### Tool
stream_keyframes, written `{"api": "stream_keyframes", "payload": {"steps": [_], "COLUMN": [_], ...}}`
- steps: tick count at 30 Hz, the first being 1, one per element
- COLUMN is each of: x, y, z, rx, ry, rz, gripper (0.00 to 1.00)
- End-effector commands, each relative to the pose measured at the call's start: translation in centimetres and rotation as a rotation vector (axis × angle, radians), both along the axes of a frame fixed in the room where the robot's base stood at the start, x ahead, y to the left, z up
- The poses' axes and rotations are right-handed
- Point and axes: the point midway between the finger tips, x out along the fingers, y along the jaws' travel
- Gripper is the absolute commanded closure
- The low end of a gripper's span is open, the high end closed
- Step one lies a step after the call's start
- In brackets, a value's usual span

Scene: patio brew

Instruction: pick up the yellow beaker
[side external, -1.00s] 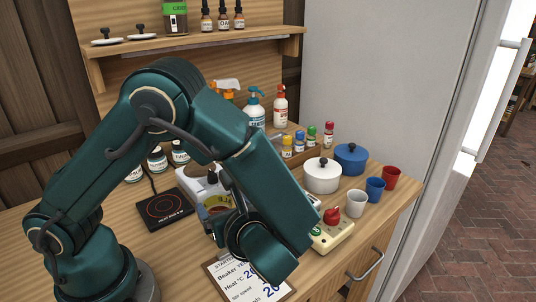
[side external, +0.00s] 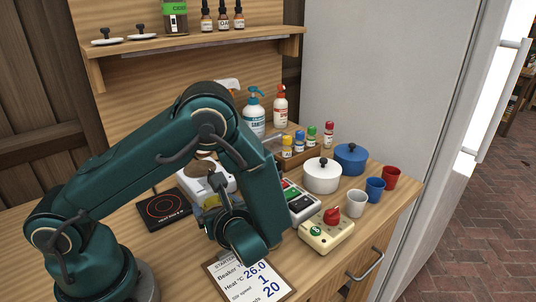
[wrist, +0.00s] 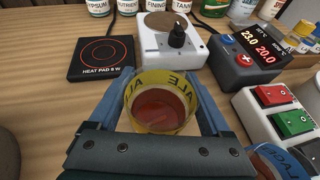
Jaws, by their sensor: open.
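The yellow beaker (wrist: 160,118) is a clear cup with a yellow band lettered "ALE" and reddish-brown liquid inside. It stands upright in the middle of the wrist view. My gripper (wrist: 162,88) is open, with one finger on each side of the beaker. Whether the fingers touch its wall is unclear. In the side view, my arm hides most of the beaker, and only a bit of yellow (side external: 211,201) shows behind the gripper.
A heat pad (wrist: 103,58) and a white stirrer (wrist: 190,50) lie beyond the beaker. A dark display box (wrist: 246,60) and a switch box (wrist: 280,115) stand to the right. A blue-labelled beaker (wrist: 285,160) is close at lower right. A clipboard (side external: 250,280) lies at the front.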

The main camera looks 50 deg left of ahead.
Motion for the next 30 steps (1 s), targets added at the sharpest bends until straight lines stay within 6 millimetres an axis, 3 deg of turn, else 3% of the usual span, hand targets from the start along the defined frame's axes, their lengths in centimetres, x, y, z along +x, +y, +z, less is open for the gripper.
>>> {"api": "stream_keyframes", "payload": {"steps": [3, 9, 22, 30], "x": [0.0, 0.0, 0.0, 0.0], "y": [0.0, 0.0, -0.1, -0.1], "z": [0.0, 0.0, 0.4, 1.8], "rx": [0.0, 0.0, 0.001, -0.001], "ry": [0.0, 0.0, -0.002, -0.004], "rz": [0.0, 0.0, 0.001, 0.002], "gripper": [0.18, 0.94, 0.96, 0.96]}}
